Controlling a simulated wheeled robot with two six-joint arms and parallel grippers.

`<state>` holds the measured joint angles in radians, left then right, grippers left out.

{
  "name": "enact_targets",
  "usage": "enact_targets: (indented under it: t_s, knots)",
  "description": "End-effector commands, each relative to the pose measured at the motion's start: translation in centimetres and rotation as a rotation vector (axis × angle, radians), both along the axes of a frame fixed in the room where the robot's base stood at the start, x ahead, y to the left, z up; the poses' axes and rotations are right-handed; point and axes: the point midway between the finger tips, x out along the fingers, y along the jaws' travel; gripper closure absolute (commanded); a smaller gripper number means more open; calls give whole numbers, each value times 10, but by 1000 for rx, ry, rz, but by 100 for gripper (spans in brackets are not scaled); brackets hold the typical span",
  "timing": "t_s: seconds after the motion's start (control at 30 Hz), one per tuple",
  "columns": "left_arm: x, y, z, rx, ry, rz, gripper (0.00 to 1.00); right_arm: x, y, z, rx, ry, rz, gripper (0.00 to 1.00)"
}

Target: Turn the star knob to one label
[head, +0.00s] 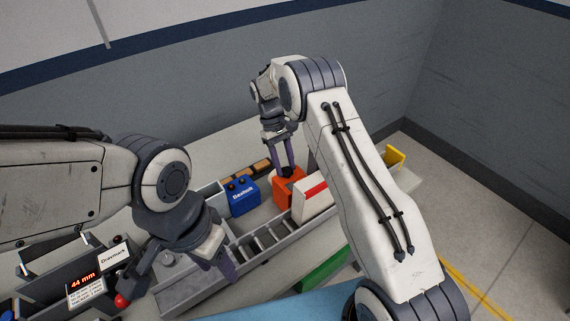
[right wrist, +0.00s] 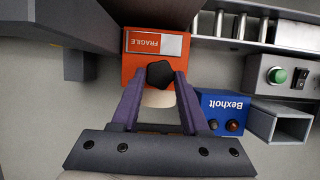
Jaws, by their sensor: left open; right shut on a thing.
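An orange box (head: 281,192) stands at the far side of the bench, and it also shows in the right wrist view (right wrist: 134,76). It carries a label reading FRAGILE (right wrist: 148,43). The black star knob (right wrist: 159,73) is on the orange box. My right gripper (head: 286,167) reaches down from above and is shut on the star knob, with its purple fingers on either side of it in the right wrist view. No position labels around the knob can be read. My left gripper (head: 178,273) is open and empty over the near left part of the bench, away from the knob.
A blue box (head: 242,196) stands left of the orange box, and a white box with a red stripe (head: 312,201) stands right of it. A grey divided tray (head: 262,243) lies in front. A display reading 44 mm (head: 84,283) is at the left.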

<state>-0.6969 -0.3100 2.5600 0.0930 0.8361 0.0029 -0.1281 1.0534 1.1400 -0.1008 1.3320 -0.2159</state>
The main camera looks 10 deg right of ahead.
Motion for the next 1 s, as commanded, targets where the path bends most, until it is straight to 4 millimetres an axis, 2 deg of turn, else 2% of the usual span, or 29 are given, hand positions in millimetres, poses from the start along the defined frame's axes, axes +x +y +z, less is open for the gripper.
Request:
enact_targets:
  t_s: [0.17, 0.2, 0.27, 0.67, 0.77, 1.0]
  knots:
    - [0, 0, 0, 0, 0, 0, 50, 3, 0, 3, 1, -13, 2, 100]
    - [0, 0, 0, 0, 0, 0, 50, 3, 0, 3, 1, -12, 2, 48]
    - [0, 0, 0, 0, 0, 0, 50, 3, 0, 2, 1, -11, 2, 25]
    - [0, 0, -3, 0, 0, 0, 50, 3, 1, 4, 0, -6, 3, 25]
    - [0, 0, -8, 0, 0, 0, 50, 8, 3, 14, 2, -9, 3, 25]
    - [0, 0, -21, 0, 0, -1, 50, 26, 10, 59, 1, -11, 3, 25]
